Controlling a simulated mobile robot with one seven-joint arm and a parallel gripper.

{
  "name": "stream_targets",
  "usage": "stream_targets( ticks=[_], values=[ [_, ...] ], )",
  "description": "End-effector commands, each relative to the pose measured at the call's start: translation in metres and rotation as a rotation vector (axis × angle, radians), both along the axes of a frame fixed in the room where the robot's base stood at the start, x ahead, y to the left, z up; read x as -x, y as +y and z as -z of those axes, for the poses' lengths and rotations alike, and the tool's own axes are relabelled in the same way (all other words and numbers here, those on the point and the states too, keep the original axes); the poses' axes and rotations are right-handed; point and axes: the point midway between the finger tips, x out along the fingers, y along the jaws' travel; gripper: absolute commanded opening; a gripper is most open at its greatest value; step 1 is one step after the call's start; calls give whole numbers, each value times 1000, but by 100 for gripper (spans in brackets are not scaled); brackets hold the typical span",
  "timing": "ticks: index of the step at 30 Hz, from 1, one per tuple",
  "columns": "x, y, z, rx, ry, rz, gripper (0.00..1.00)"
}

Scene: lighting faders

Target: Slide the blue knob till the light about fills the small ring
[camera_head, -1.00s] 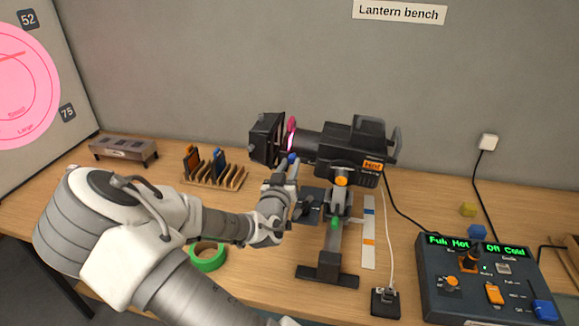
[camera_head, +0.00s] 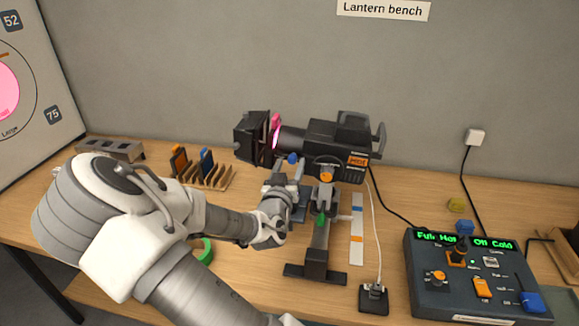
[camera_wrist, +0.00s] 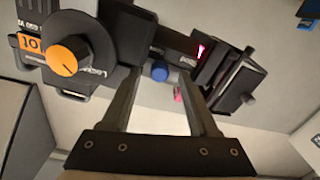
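The blue knob (camera_head: 292,158) sits under the barrel of the black lantern (camera_head: 335,143). It also shows in the wrist view (camera_wrist: 160,71), between and just beyond my fingertips. My gripper (camera_wrist: 162,80) is open, with a gap on both sides of the knob in that view; I cannot tell whether a finger touches it. In the head view my gripper (camera_head: 285,177) is just below the knob. The pink light spot (camera_head: 6,88) on the screen lies inside the large ring. The picture edge cuts it off, and I cannot make out the small ring.
An orange knob (camera_head: 326,176) is on the lantern's side, near its stand. A slotted wooden rack (camera_head: 215,182) and green tape (camera_head: 204,251) lie to the left. A control box (camera_head: 465,285) with lit green displays stands at the right. A marked strip (camera_head: 356,230) lies beside the stand.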

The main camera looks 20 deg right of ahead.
Motion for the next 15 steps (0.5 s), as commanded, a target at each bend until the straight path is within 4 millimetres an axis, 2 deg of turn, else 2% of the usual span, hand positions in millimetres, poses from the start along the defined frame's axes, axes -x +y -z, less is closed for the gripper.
stream_targets(
  ticks=[8,11,15],
  values=[
    [2,2,0,0,0,-1,60],
    [10,8,1,-2,1,-2,60],
    [31,23,2,-2,1,-4,60]
  ],
)
